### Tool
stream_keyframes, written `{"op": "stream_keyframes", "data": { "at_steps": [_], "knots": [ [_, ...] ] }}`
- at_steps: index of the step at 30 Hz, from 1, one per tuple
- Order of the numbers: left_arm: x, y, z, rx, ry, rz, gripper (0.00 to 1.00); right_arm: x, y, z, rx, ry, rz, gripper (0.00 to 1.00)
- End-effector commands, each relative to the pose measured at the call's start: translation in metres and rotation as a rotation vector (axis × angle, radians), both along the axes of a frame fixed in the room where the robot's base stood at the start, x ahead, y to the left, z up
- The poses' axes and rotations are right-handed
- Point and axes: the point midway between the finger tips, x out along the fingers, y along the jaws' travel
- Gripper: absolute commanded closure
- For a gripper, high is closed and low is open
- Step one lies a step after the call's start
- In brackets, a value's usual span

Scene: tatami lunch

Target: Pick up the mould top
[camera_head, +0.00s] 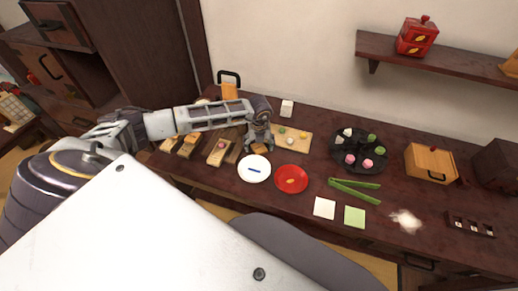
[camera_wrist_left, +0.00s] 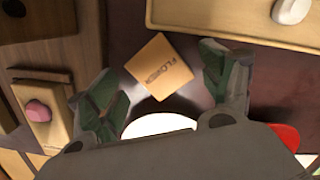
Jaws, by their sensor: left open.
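The mould top looks to be the square light-wood block (camera_wrist_left: 160,66) marked "FLOWER" in the left wrist view. It lies tilted in the picture on the dark table. My left gripper (camera_wrist_left: 162,88) is open above it, with one green-padded finger on each side of the block. I see no contact. In the head view my left gripper (camera_head: 258,141) points down behind the white plate (camera_head: 254,168), and it mostly hides the block. A wooden mould piece (camera_head: 221,151) with a pink sweet lies to the left. My right gripper is not in view.
A wooden board (camera_head: 300,145) with sweets is close to the right of the gripper. A red plate (camera_head: 291,179), green tongs (camera_head: 354,190) and a dark round tray (camera_head: 359,150) with several sweets stand further right. A white cube (camera_head: 287,107) stands behind.

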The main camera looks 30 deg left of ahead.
Motion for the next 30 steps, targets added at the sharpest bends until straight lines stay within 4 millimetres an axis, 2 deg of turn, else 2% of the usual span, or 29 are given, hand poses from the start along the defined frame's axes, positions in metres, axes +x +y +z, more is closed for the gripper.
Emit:
{"op": "stream_keyframes", "data": {
  "at_steps": [6,19,27,30],
  "knots": [
    [0.0012,0.0003,-0.0126,-0.001,0.0,0.0,0.2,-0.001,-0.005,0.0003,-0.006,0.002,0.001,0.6],
    [0.0012,0.0006,-0.0126,0.0,0.0,0.0,0.2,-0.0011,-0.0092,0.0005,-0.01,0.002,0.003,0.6],
    [0.0013,0.0007,-0.0125,0.0,0.0,0.0,0.52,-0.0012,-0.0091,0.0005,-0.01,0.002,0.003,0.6],
    [0.0013,0.0007,-0.0124,0.0,0.0,0.0,0.53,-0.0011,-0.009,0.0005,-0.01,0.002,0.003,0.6]
  ]
}}
